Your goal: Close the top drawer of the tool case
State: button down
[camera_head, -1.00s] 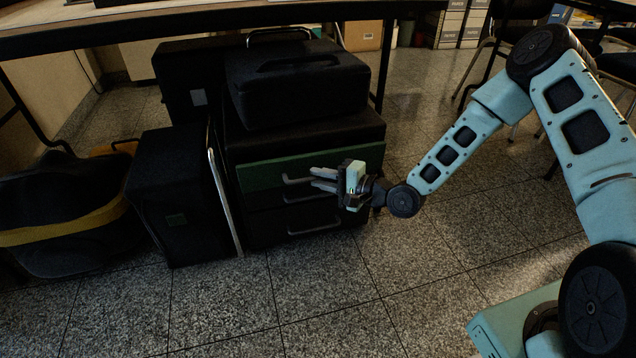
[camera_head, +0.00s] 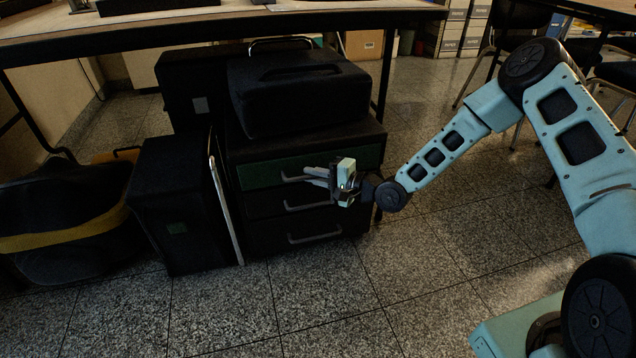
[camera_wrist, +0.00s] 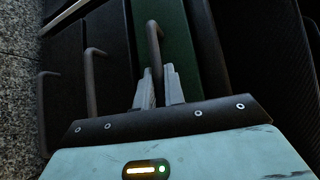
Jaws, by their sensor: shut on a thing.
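The black tool case (camera_head: 310,140) stands under the table, with three drawers showing. The top drawer (camera_head: 258,174) has a dark green front and a grey bar handle (camera_head: 287,179). Its front looks about level with the drawers below; a small gap cannot be ruled out. My gripper (camera_head: 309,177) reaches in from the right and is shut on this handle. In the wrist view, the fingers (camera_wrist: 158,78) sit on either side of the lower end of the handle (camera_wrist: 152,35), in front of the green front (camera_wrist: 180,55).
The middle drawer handle (camera_head: 306,207) and the bottom drawer handle (camera_head: 314,238) are just below my gripper. A black box (camera_head: 300,95) rests on top of the tool case. Another black case (camera_head: 172,205) stands at left. The floor (camera_head: 330,290) in front is clear.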

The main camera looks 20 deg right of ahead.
jog(key=shift+w+d, duration=0.1)
jog(key=shift+w, duration=0.2)
jog(key=c, duration=1.8)
grip_release()
jog(key=shift+o, duration=0.2)
jog(key=shift+r, duration=0.1)
jog(key=p+v, duration=0.6)
jog(key=v, duration=1.1)
jog(key=shift+s, duration=0.25)
jog(key=shift+d, duration=0.1)
